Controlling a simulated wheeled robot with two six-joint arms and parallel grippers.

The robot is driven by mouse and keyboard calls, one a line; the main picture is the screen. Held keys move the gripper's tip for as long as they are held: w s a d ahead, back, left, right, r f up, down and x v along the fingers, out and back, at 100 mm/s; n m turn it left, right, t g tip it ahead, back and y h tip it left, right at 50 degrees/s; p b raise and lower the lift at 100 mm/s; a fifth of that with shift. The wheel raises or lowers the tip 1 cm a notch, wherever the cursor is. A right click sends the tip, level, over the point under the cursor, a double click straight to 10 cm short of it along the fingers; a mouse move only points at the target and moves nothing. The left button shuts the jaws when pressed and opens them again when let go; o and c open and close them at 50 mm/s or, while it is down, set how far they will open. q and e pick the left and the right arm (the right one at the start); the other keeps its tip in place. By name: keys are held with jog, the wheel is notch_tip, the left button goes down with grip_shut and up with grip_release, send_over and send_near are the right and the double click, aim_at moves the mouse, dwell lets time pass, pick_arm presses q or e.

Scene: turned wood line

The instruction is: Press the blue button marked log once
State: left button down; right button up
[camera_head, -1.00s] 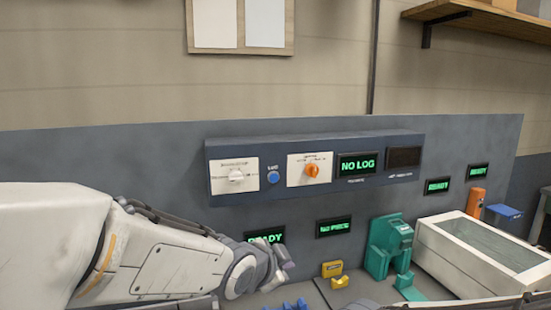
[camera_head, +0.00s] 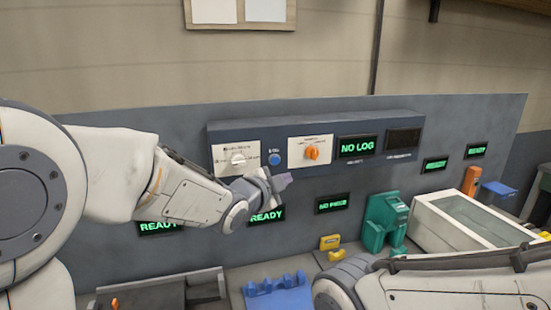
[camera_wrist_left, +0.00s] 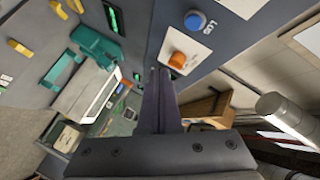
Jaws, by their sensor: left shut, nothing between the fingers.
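The blue button (camera_head: 275,159) is on the front of the grey wall panel (camera_head: 377,128), between a white dial plate and an orange knob plate. In the left wrist view the blue button (camera_wrist_left: 194,21) is at the top, with a label beside it that looks like "LOG". My left gripper (camera_head: 279,182) is shut and empty, a little below the button in the head view and apart from it. In the left wrist view its closed fingers (camera_wrist_left: 159,78) point up, below the orange knob (camera_wrist_left: 178,60). My right arm shows at the lower right; its gripper is out of view.
A display reading "NO LOG" (camera_head: 358,147) is right of the orange knob (camera_head: 312,152). Below stand a blue fixture (camera_head: 279,297), a yellow block (camera_head: 330,243), a green device (camera_head: 384,222) and a white bin (camera_head: 440,226).

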aim_at(275, 160)
pick_arm(q)
jog(key=shift+w+a+p, duration=0.35)
jog(key=shift+w+p, duration=0.2)
jog(key=shift+w, duration=0.6)
jog(key=shift+w+a+p, duration=0.4)
jog(key=shift+w+p, duration=0.1)
jog(key=shift+w, duration=0.6)
jog(key=shift+w+a+p, duration=0.35)
jog(key=shift+w+p, duration=0.2)
jog(key=shift+w, duration=0.6)
jog(key=shift+w, duration=0.1)
jog(key=shift+w+a, duration=0.1)
jog(key=shift+w, duration=0.2)
jog(key=shift+w+a, duration=0.15)
jog(key=shift+w, duration=0.2)
jog(key=shift+s+d+b, duration=0.25)
jog(key=shift+s+b, duration=0.4)
jog(key=shift+s, duration=0.15)
